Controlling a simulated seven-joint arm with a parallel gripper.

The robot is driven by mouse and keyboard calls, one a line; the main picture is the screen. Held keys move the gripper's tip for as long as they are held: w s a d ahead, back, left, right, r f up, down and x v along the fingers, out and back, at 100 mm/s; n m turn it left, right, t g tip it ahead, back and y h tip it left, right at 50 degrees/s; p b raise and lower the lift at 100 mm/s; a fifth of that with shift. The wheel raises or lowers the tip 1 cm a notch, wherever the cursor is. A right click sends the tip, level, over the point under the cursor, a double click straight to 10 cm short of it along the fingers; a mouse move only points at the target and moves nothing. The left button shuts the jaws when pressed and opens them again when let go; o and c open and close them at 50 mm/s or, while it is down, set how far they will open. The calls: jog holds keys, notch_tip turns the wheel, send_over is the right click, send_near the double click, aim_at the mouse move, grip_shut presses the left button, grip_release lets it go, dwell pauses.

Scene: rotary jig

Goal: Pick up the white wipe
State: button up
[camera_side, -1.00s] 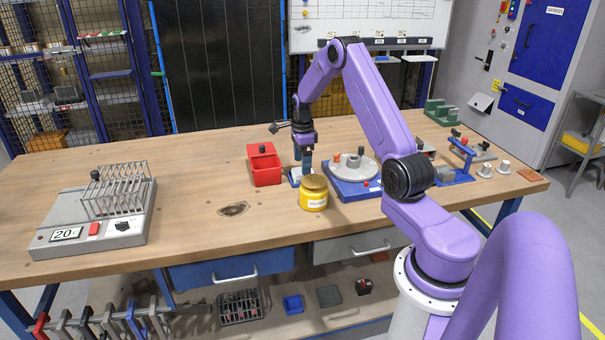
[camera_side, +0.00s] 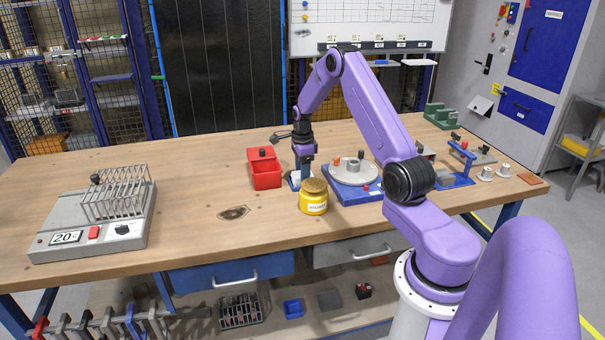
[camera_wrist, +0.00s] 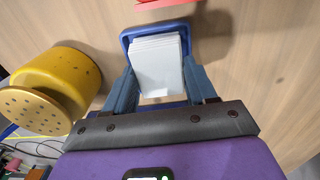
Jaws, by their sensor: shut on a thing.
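The white wipe (camera_wrist: 157,66) is the top of a pale stack lying in a small blue tray (camera_wrist: 125,42) in the wrist view. My gripper (camera_wrist: 160,82) has its two blue fingers at the left and right sides of the stack, shut on the white wipe. In the side view my gripper (camera_side: 302,182) points straight down at the tray (camera_side: 291,182), between the red bin and the rotary jig. The fingers and the yellow jar hide most of the wipe there, and I cannot tell whether it is lifted off the stack.
A yellow jar (camera_side: 313,204) with a perforated lid stands close in front of my gripper. The red bin (camera_side: 266,180) is to the left, the rotary jig (camera_side: 342,191) to the right. A grey heater with a wire rack (camera_side: 125,232) stands far left. The table between is mostly clear.

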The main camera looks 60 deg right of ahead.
jog(key=shift+r, duration=0.55)
notch_tip(320, 180, up, 2)
jog(key=shift+r, duration=0.15)
jog(key=s+a+r, duration=0.2)
jog(key=s+r, duration=0.1)
jog(key=s+a+r, duration=0.2)
jog(key=s+r, duration=0.1)
jog(key=s, duration=0.1)
jog(key=s+a+r, duration=0.3)
jog(key=shift+s, duration=0.3)
jog(key=shift+s+a+r, duration=0.3)
jog(key=shift+s+a, duration=0.05)
jog(key=shift+s, duration=0.2)
